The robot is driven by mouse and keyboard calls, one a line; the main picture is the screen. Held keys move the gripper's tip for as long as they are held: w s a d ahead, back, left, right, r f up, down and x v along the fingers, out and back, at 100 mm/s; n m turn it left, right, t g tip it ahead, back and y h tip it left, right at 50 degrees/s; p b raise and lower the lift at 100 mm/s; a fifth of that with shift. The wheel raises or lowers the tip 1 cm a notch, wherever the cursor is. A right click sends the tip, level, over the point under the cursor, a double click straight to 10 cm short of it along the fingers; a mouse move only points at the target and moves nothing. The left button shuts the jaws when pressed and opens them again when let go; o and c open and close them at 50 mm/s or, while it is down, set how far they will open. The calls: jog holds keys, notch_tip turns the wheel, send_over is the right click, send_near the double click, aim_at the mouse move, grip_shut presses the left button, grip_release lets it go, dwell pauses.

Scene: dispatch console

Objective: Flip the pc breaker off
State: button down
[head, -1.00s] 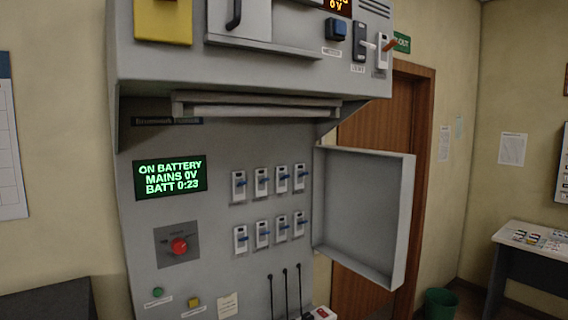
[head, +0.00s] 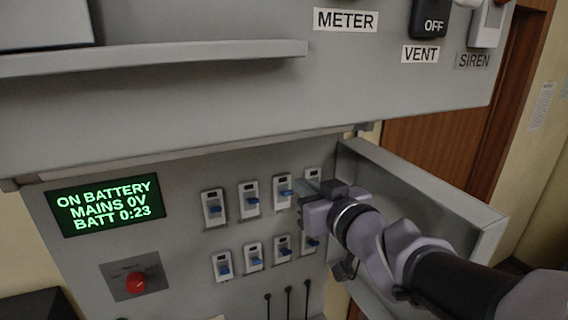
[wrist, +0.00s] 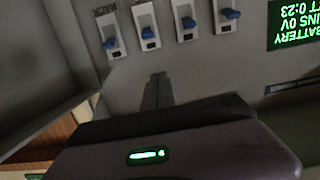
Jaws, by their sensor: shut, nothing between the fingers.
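Two rows of white breakers with blue levers sit on the grey panel; the upper row (head: 249,198) and lower row (head: 253,257) show in the head view. I cannot read which one is the pc breaker. The wrist view is upside down and shows several breakers (wrist: 146,25); a label by its leftmost one reads RACK. My gripper (head: 306,189) is at the right end of the upper row and partly hides the rightmost breakers. Its fingers (wrist: 158,77) are shut and empty in the wrist view, close to the panel. Contact with a lever is not visible.
An open panel door (head: 420,185) stands to the right, with my arm in front of it. A shelf (head: 160,57) juts out above. A green display (head: 105,204) reads ON BATTERY, MAINS 0V. A red knob (head: 136,283) sits below it.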

aim_at(278, 165)
jog(key=x, duration=1)
jog(key=shift+w+d+f+p, duration=0.1)
jog(key=shift+w+d+p, duration=0.05)
jog(key=shift+w+p, duration=0.25)
jog(key=f, duration=0.1)
jog(key=s+f, duration=0.1)
jog(key=f, duration=0.1)
jog(key=shift+s+d, duration=0.35)
jog(key=shift+d, duration=0.05)
jog(key=shift+s+f, duration=0.15)
jog(key=shift+f, duration=0.1)
jog(key=shift+f+b, duration=0.1)
jog(key=shift+b, duration=0.3)
